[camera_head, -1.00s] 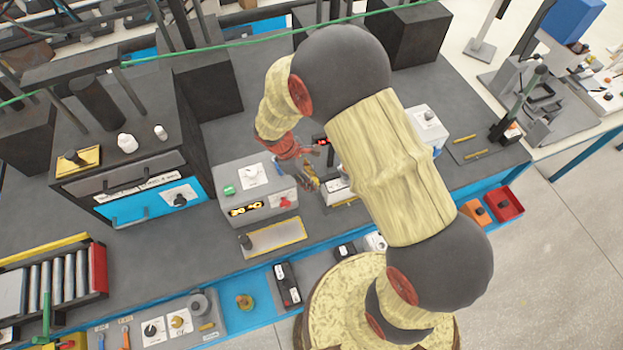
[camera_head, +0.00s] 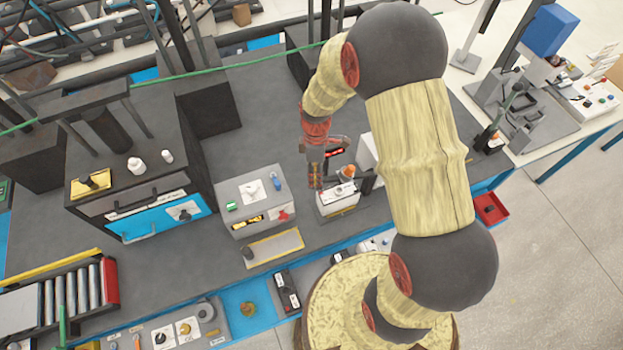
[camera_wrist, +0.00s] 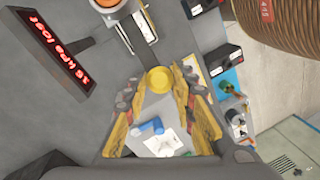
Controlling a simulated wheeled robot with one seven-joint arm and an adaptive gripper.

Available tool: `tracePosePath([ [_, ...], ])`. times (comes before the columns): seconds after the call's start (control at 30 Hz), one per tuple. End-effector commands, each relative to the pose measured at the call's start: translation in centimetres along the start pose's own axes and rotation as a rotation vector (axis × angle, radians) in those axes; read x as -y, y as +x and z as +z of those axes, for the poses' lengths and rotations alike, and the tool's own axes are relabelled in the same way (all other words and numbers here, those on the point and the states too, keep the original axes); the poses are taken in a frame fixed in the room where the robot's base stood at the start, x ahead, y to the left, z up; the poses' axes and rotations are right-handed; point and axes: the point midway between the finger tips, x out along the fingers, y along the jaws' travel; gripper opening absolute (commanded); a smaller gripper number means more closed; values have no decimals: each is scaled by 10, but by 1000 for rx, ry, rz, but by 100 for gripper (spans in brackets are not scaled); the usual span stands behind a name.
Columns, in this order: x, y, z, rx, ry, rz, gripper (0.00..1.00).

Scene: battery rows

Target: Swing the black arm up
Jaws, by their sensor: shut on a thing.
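In the wrist view, the two yellow-sided fingers of my gripper (camera_wrist: 156,88) stand either side of a round yellow piece (camera_wrist: 158,79) and are shut on it. Seen end-on, it hides whatever lies below it. I cannot tell from these frames whether it belongs to the black arm, which I cannot make out clearly. In the head view, my gripper (camera_head: 316,180) points down just left of a small white device (camera_head: 340,198) with an orange top. The grip itself is too small to read there.
A grey box (camera_head: 253,200) with a blue part, a red knob and a white card stands left of my gripper. A black display (camera_wrist: 45,47) with red text stands close by. A tall black cabinet (camera_head: 130,165) is farther left.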

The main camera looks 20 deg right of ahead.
Motion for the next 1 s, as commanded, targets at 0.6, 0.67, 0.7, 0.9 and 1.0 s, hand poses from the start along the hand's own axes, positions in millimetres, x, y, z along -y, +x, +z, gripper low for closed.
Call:
tracePosePath([
  [0.6,-13,-62,44,-275,-39,-128,0],
  [0.67,-15,-67,49,-302,-43,-142,0],
  [0.7,-16,-70,53,-319,-47,-150,0],
  [0.9,-22,-85,71,-409,-62,-193,0],
  [1.0,-25,-92,80,-452,-69,-216,0],
])
